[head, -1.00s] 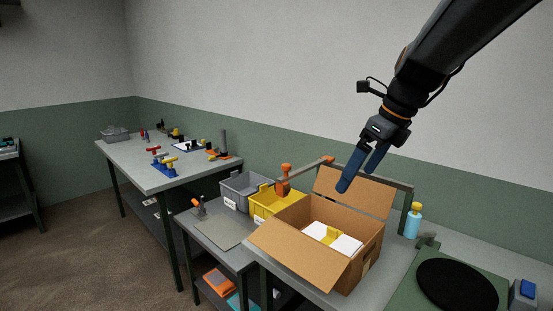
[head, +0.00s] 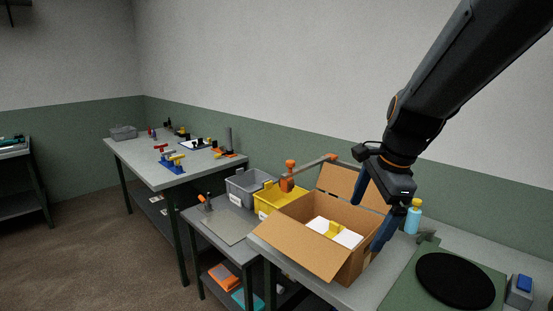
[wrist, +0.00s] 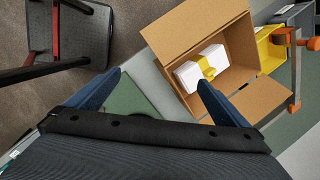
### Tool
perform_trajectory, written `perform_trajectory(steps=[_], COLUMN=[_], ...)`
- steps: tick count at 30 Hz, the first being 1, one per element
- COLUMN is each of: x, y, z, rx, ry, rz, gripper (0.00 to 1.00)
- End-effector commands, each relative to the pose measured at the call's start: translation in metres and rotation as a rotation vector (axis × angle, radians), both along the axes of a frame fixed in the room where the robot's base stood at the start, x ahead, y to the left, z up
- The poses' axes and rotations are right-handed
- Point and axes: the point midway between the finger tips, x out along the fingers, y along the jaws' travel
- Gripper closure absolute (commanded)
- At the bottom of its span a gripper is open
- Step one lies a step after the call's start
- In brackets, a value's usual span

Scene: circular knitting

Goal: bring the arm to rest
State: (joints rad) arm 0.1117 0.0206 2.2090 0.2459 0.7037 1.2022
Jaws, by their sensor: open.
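My gripper (head: 372,214) hangs on the arm over the right side of the open cardboard box in the head view. Its two blue fingers are spread wide with nothing between them. In the wrist view, the fingers of my gripper (wrist: 160,92) show apart at the left and right. The cardboard box (head: 297,247) stands on the grey table with its flaps open. A white item with a yellow band (head: 334,231) lies inside it. The box also shows in the wrist view (wrist: 181,36), with the white item (wrist: 190,75) inside.
A yellow bin (head: 265,205) and a grey bin (head: 242,185) stand left of the box. A blue bottle (head: 413,219) is close to my gripper's right. A black disc (head: 455,281) lies on the green mat at the right. A chair (wrist: 70,38) shows in the wrist view.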

Motion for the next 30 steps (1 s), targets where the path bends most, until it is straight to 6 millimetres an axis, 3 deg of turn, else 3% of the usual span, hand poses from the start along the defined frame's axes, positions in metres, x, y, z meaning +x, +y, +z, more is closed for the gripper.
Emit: perform_trajectory(steps=[3, 9, 19, 30], x=[-0.024, -0.058, -0.101, -0.099], y=[0.003, 0.006, 0.012, 0.013], z=[-0.03, -0.069, -0.106, -0.178], rx=[-0.114, -0.283, -0.447, -0.401], ry=[-0.023, -0.058, -0.091, -0.035], rz=[0.311, 0.822, 1.419, 1.451], gripper=[0.0, 0.0, 0.0, 0.0])
